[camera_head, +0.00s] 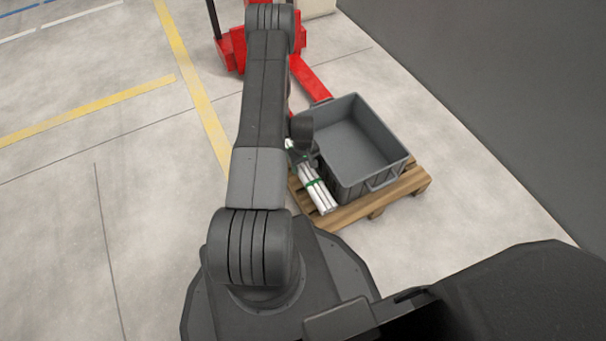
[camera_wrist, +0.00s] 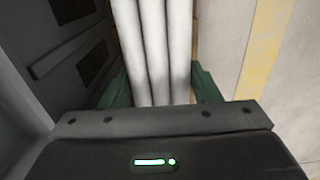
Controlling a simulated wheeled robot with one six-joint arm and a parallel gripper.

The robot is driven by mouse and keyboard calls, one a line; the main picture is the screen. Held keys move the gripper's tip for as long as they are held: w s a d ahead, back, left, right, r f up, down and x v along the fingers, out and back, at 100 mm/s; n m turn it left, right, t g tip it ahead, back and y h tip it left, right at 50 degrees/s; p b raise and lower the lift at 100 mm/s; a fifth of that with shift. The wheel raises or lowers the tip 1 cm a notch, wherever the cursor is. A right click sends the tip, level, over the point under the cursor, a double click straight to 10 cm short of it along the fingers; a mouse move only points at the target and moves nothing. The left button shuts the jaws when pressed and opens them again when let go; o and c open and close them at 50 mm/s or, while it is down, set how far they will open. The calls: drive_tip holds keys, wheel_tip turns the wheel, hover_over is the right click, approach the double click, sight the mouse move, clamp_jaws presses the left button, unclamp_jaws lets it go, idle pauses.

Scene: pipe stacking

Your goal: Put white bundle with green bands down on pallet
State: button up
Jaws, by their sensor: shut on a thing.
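The white bundle with green bands (camera_head: 319,191) is a set of long white pipes at the left edge of the wooden pallet (camera_head: 348,214), beside the grey crate. My gripper (camera_head: 304,157) is shut on the bundle, partly hidden by my arm in the head view. In the wrist view the white pipes (camera_wrist: 155,45) run away between the dark green fingers of my gripper (camera_wrist: 160,92). The bundle lies over or just above the pallet's left strip; I cannot tell whether it touches the boards.
The grey crate (camera_head: 338,181) fills most of the pallet, and its wall (camera_wrist: 50,60) is close on the left in the wrist view. A red pallet truck (camera_head: 312,82) stands behind the pallet. Open floor with yellow lines (camera_head: 195,80) lies to the left.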

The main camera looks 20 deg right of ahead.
sight(303, 171)
drive_tip(key=shift+f+b, duration=0.65)
drive_tip(key=shift+f, duration=1.6)
drive_tip(key=shift+f, duration=0.15)
drive_tip(key=o, duration=1.2)
wheel_tip(303, 171, up, 12)
drive_tip(key=p, duration=0.4)
drive_tip(key=shift+r, duration=0.2)
